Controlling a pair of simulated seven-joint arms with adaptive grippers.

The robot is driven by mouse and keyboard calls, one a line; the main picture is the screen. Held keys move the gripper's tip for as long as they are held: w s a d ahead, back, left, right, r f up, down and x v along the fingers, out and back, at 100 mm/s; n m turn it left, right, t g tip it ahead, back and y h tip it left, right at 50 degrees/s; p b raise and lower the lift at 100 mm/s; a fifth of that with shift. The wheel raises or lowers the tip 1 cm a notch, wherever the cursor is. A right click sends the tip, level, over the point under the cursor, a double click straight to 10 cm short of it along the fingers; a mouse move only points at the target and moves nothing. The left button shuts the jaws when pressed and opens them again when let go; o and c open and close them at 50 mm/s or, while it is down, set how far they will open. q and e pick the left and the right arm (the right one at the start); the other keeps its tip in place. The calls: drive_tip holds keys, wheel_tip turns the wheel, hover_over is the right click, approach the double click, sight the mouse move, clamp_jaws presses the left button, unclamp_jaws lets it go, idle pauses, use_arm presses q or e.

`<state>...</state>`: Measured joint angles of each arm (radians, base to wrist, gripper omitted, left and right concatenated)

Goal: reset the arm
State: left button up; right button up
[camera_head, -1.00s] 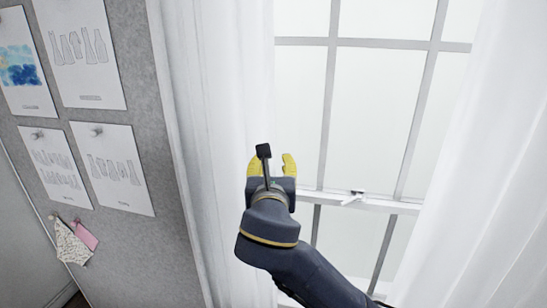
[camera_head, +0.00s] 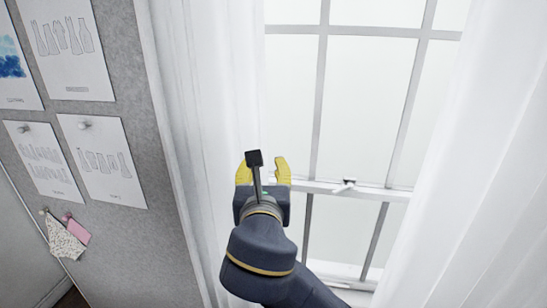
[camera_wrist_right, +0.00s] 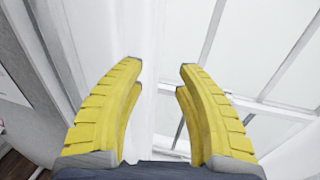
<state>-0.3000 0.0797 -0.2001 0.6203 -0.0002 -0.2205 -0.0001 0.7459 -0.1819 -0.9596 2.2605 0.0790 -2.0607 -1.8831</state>
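My right gripper (camera_head: 263,168) is raised in front of the white left curtain and the window, near the middle of the head view. Its yellow fingers stand apart with nothing between them. In the right wrist view the two fingers (camera_wrist_right: 160,75) are also spread and empty, with the curtain and window behind. My right arm comes up from the bottom of the head view. My left gripper is not in the head view.
The window (camera_head: 365,105) has a latch (camera_head: 346,184) on its middle rail. White curtains hang at its left (camera_head: 215,90) and right (camera_head: 470,190). A grey pinboard (camera_head: 165,190) at the left holds pinned drawings (camera_head: 103,160) and fabric swatches (camera_head: 66,238).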

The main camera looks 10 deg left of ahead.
drive_tip(key=s+d+f+m+g+h, duration=0.1)
drive_tip(key=d+f+m+g, duration=0.1)
drive_tip(key=d+f+m, duration=0.6)
drive_tip(key=s+d+f+m+g+h, duration=0.1)
drive_tip(key=d+f+m+g+h, duration=0.3)
drive_tip(key=f, duration=0.7)
drive_tip(key=s+d+f+m+y, duration=0.1)
drive_tip(key=d+f+m, duration=0.4)
drive_tip(key=d+f, duration=0.35)
drive_tip(key=s+d+f+m+g+h, duration=0.3)
drive_tip(key=s+d+f+m+g, duration=0.2)
drive_tip(key=s+d+f+m, duration=1.2)
drive_tip(key=s+a+f+n+g+y, duration=0.1)
drive_tip(key=s+f, duration=0.2)
drive_tip(key=f, duration=0.9)
drive_tip(key=s+f+n+g+y, duration=0.1)
drive_tip(key=s+f, duration=0.2)
drive_tip(key=f, duration=0.8)
drive_tip(key=s+a+f+n+g+y, duration=0.1)
drive_tip(key=s+f, duration=0.2)
drive_tip(key=f, duration=0.9)
drive_tip(key=s+f+m+g+y, duration=0.1)
drive_tip(key=s+f+m+g, duration=0.1)
drive_tip(key=s+f, duration=1.5)
drive_tip(key=s+m, duration=0.1)
drive_tip(key=s, duration=0.2)
drive_tip(key=shift+s+f, duration=0.15)
drive_tip(key=shift+f, duration=0.2)
